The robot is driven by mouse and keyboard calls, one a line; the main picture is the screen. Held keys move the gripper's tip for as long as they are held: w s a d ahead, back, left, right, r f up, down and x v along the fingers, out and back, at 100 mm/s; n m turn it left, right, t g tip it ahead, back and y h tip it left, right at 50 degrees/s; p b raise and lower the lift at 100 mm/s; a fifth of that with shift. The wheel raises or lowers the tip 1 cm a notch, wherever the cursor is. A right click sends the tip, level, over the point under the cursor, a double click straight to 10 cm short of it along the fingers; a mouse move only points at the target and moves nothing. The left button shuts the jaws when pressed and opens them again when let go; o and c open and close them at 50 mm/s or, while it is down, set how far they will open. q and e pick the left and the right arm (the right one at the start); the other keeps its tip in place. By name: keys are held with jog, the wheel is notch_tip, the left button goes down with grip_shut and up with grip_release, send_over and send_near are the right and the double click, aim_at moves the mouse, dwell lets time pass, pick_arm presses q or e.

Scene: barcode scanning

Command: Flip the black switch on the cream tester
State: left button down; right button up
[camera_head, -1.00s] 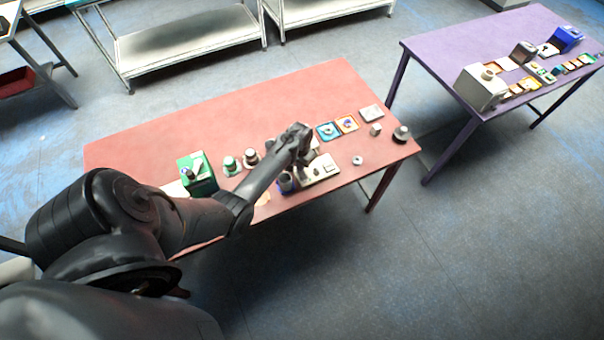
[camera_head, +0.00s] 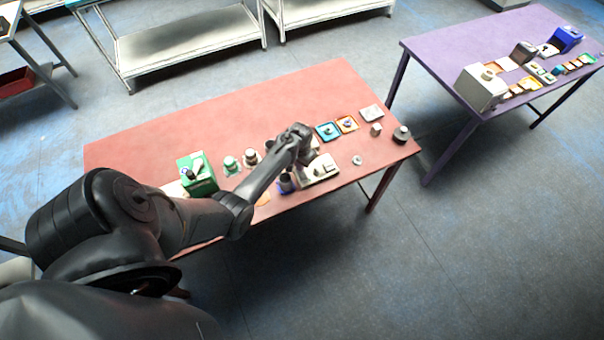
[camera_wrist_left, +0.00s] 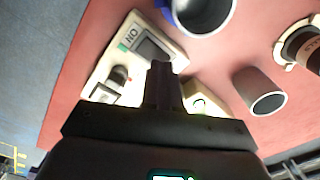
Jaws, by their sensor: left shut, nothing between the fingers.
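The cream tester (camera_head: 328,173) lies near the front edge of the red table in the head view, partly hidden by my left gripper. In the left wrist view the tester (camera_wrist_left: 128,27) shows an "ON" label beside a green patch and a dark switch (camera_wrist_left: 152,50). A dark knob (camera_wrist_left: 119,75) sits on it too. My left gripper (camera_wrist_left: 164,68) is shut and empty, with its fingertips at or just over the switch's edge; I cannot tell if they touch. It also shows over the tester in the head view (camera_head: 308,160). My right gripper is not in view.
On the red table (camera_head: 230,115) a blue-rimmed cup (camera_wrist_left: 205,12) stands close to the tester. A dark cylinder (camera_wrist_left: 262,92) is nearby. A green box (camera_head: 197,174) stands at left, and blue and orange trays (camera_head: 327,131) lie behind. The table's back left is clear.

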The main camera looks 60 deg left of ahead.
pick_arm(q)
jog(key=shift+f+b, duration=0.65)
jog(key=shift+f, duration=0.3)
dwell(1.0)
notch_tip(320, 180, up, 4)
jog(key=p, duration=0.4)
jog(key=shift+f, duration=0.15)
jog(key=shift+r+p, duration=1.7)
jog(key=shift+p, duration=0.25)
jog(key=s+d+r+m+t+p, duration=0.1)
jog(key=s+d+r+m, duration=0.1)
jog(key=s+d+r, duration=0.3)
jog(key=s+d+r+m+t+p, duration=0.1)
jog(key=s+d+r, duration=0.4)
jog(key=d+r, duration=0.7)
jog(key=s+d+r+m+t+p, duration=0.1)
jog(key=s+d+r+m, duration=0.3)
jog(key=d, duration=0.8)
notch_tip(320, 180, up, 4)
jog(key=shift+s+r+t+p, duration=0.25)
jog(key=shift+s+p, duration=0.4)
jog(key=shift+s, duration=0.35)
